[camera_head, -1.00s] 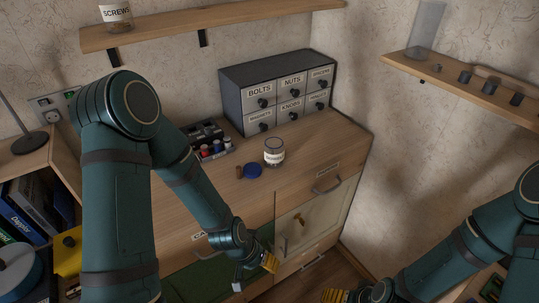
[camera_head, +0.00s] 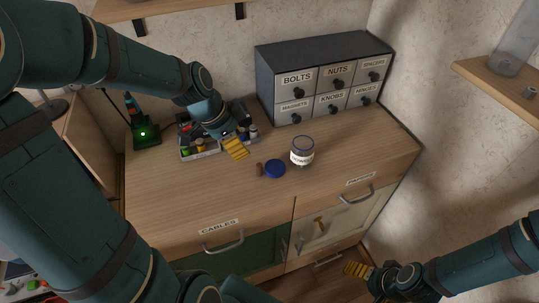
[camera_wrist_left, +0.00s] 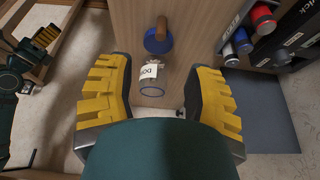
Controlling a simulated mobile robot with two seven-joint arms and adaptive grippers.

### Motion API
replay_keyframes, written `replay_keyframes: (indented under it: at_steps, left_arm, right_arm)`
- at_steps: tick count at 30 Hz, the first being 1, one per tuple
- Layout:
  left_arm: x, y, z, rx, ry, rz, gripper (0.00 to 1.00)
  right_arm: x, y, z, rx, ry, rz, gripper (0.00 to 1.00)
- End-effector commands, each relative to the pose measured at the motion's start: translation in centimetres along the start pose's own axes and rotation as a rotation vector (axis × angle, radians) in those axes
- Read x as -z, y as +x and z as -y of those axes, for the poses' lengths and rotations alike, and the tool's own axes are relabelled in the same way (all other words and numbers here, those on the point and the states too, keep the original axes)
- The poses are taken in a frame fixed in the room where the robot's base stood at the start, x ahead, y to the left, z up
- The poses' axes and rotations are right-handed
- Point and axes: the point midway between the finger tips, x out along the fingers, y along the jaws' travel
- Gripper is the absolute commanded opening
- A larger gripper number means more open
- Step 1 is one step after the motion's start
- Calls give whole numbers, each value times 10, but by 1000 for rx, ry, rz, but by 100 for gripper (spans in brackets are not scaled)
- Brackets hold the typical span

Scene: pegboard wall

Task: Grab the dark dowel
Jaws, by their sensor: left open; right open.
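A short dark brown dowel (camera_head: 260,170) lies on the wooden cabinet top, against the left side of a round blue lid (camera_head: 275,169). In the left wrist view the dowel (camera_wrist_left: 161,29) shows at the top, beyond my open fingers, beside the lid (camera_wrist_left: 157,45). A clear glass jar (camera_head: 302,146) with a white label stands right of the lid. My left gripper (camera_head: 236,149) is open and empty above the cabinet top, up and left of the dowel in the head view. My right gripper (camera_head: 360,271) is open, low at the right, away from the dowel.
A labelled drawer unit (camera_head: 320,80) stands at the back. A green-lit device (camera_head: 145,133) is at the left. The cabinet top in front of the dowel is clear.

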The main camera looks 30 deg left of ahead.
Motion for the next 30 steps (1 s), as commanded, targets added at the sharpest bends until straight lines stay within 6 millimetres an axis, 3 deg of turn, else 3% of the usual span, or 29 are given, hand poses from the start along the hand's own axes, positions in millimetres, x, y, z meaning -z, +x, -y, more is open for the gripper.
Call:
replay_keyframes:
  at_steps: [4,15,23,30]
  left_arm:
    - [-1,12,0,-3,3,1,52]
    - [-1,76,0,-3,2,1,52]
    - [-1,94,0,-1,2,0,52]
    - [-1,128,1,-2,2,1,52]
  right_arm:
    - [0,3,-1,0,0,0,87]
    - [2,16,-6,-1,-1,-7,87]
    - [2,20,-8,-1,-1,-9,87]
    - [3,29,-11,-1,-2,-14,87]
